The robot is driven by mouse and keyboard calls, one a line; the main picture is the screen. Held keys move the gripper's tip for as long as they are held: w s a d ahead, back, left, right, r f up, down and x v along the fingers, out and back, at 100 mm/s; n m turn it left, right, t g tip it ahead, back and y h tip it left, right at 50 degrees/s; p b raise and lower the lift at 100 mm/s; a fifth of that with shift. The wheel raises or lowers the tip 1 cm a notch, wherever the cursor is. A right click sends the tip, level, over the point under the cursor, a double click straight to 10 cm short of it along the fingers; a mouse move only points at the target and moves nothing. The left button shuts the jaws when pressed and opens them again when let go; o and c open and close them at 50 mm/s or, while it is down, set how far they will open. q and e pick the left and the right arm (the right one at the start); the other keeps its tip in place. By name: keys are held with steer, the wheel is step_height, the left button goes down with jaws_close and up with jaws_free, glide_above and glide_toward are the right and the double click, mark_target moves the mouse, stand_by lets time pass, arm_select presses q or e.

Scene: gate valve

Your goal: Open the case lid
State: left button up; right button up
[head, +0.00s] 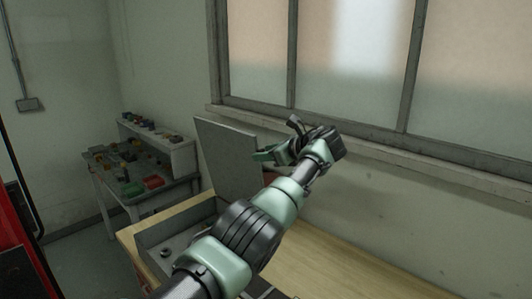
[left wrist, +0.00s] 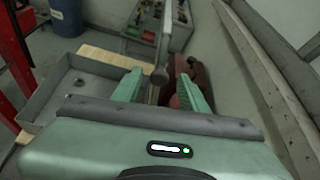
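The case (head: 150,242) sits on the wooden table, its tray open to view with small items inside. Its grey lid (head: 225,150) stands upright at the tray's far edge. In the left wrist view the open tray (left wrist: 60,95) lies at left, and a narrow grey upright strip, seemingly the lid edge-on (left wrist: 164,40), rises between the fingers. My left gripper (head: 280,143) is at the right side of the lid; its green fingers (left wrist: 160,78) are spread apart. I cannot tell whether they touch the lid. My right gripper is not in view.
The wooden table (head: 325,270) is bare at right, along the wall under the window. A red-brown object (left wrist: 196,70) stands near the right finger. A side bench (head: 150,195) with colored parts is at back left. A blue barrel (left wrist: 66,15) stands beyond.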

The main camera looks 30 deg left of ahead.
arm_select(q)
steer(key=shift+r, duration=0.1)
steer(key=b+v, duration=0.4)
steer(key=v, duration=0.3)
steer(key=shift+s+d, duration=0.15)
steer(key=shift+d, duration=0.2)
steer(key=shift+r, duration=0.1)
